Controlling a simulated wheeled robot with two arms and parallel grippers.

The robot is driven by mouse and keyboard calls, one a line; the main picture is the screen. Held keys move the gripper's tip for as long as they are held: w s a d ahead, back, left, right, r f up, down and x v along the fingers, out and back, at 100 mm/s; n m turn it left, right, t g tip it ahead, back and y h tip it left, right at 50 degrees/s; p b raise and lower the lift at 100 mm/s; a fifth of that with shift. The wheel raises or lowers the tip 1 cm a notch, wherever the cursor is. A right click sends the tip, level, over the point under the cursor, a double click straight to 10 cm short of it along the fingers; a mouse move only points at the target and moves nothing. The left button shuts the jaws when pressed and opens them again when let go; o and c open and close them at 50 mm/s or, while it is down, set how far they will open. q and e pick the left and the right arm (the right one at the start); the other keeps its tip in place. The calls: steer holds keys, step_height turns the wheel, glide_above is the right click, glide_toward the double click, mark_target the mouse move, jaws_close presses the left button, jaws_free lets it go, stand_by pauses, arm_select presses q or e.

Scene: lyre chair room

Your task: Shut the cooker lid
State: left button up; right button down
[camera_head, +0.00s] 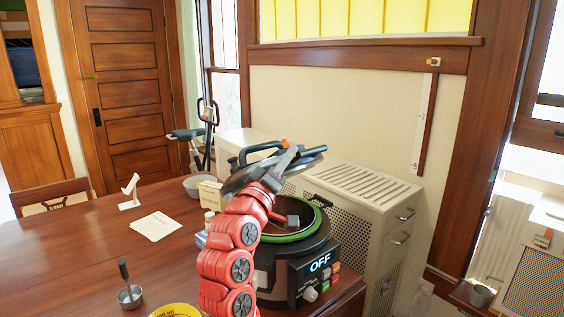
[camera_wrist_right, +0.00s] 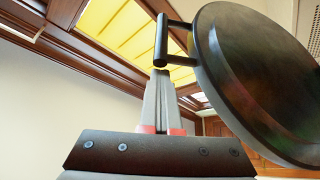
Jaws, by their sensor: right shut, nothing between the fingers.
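The cooker (camera_head: 318,262) is a round black pot with a green rim and a display reading OFF, at the right end of the table. Its dark round lid (camera_head: 240,178) is raised and tilted above the open pot, with a black handle (camera_head: 258,150). My right gripper (camera_head: 289,155) is at the lid; my red right arm hides part of the pot. In the right wrist view, my shut, empty fingers (camera_wrist_right: 161,78) point at the lower end of the handle bar (camera_wrist_right: 161,40), beside the lid (camera_wrist_right: 265,75). I cannot tell whether they touch. My left gripper is out of view.
The wooden table (camera_head: 85,255) holds papers (camera_head: 155,226), a white stand (camera_head: 130,192), a small metal cup (camera_head: 130,296) with a utensil and a yellow round item (camera_head: 175,311). A perforated radiator cover (camera_head: 352,185) stands behind the cooker.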

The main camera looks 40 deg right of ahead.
steer(key=s+f+m+g+h+b, duration=0.1)
steer(key=s+f+m+g+b, duration=0.1)
steer(key=f+b, duration=0.8)
steer(key=s+f+m+g+h+b, duration=0.1)
steer(key=s+f+m+g+b, duration=0.2)
steer(key=f+b, duration=0.7)
steer(key=shift+s+a+f+m+b, duration=0.2)
steer(key=shift+s+a+m+b, duration=0.2)
steer(key=shift+s+m+b, duration=1)
steer(key=shift+w+f+m+p, duration=0.1)
steer(key=shift+w+m+p, duration=0.2)
steer(key=shift+w, duration=0.1)
